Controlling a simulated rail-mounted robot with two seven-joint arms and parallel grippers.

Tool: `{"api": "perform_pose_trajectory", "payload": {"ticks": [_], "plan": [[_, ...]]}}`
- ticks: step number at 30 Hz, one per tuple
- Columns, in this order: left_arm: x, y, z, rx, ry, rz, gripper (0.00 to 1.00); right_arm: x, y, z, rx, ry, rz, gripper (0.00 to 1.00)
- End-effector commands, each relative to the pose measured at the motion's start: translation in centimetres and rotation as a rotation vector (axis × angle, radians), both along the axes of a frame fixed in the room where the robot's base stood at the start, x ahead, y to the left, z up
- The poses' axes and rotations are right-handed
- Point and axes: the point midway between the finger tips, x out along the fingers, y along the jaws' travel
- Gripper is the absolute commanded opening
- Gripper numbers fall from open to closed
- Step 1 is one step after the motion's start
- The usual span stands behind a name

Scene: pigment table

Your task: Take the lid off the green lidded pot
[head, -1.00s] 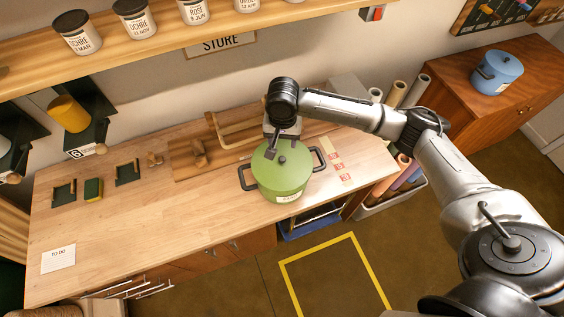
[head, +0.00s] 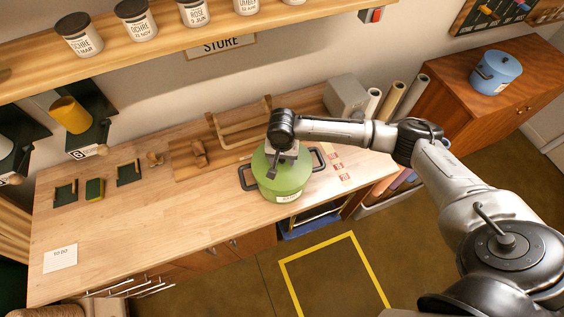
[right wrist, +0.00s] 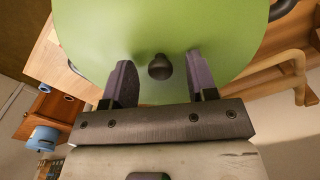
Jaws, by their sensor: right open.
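The green lidded pot (head: 284,184) stands on the wooden workbench, with a dark handle on each side and its lid on. My right gripper (head: 273,172) is over the lid. In the right wrist view the green lid (right wrist: 160,30) fills the top, and its dark round knob (right wrist: 160,67) lies between the two fingers of my open right gripper (right wrist: 160,80). The fingers stand apart from the knob on both sides. In the head view the gripper hides the knob. My left gripper is not in view.
A wooden rack (head: 240,131) and a board with a small wooden piece (head: 199,152) lie behind the pot. Red-marked labels (head: 338,166) lie to its right. A blue pot (head: 496,72) stands on the cabinet at right.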

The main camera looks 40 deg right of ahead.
Motion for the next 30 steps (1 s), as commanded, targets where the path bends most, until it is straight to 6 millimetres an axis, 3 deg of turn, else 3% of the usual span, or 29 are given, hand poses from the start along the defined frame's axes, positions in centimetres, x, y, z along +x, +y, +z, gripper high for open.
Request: {"api": "perform_pose_trajectory", "payload": {"ticks": [6,23,30], "plan": [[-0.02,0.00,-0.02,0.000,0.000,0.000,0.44,0.00,0.01,-0.06,0.000,0.000,0.000,0.53],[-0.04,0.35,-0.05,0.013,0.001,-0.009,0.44,0.01,-0.01,-0.01,0.000,0.000,0.000,0.00],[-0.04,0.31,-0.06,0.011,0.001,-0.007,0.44,0.03,-0.02,0.07,0.001,-0.001,0.000,0.00]]}}
